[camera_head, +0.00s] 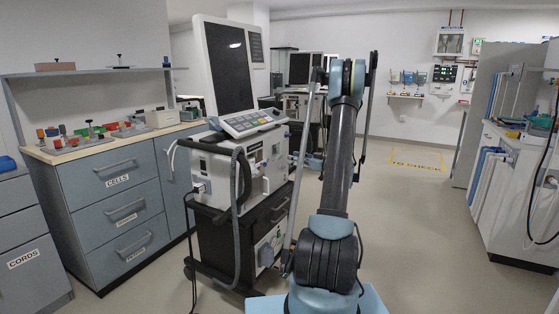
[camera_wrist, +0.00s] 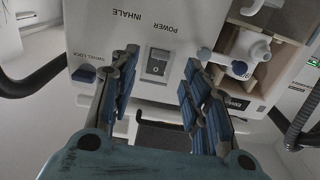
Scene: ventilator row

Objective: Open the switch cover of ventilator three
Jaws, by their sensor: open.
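In the wrist view, a pale ventilator panel (camera_wrist: 110,35) shows upside down. Below its POWER label is a small light-grey, framed switch unit (camera_wrist: 155,66); I cannot tell whether its cover is up or down. My gripper (camera_wrist: 161,58) is open, with its blue-padded fingers on either side of the switch unit. Nothing is between them, and contact cannot be told. In the head view, the nearest ventilator (camera_head: 235,160) stands left of my arm, with a tilted screen (camera_head: 228,65). No number is readable on it, and my gripper cannot be made out there.
Dark hoses flank the panel. In the head view, drawers (camera_head: 120,215) stand left; the floor (camera_head: 430,220) at right is clear.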

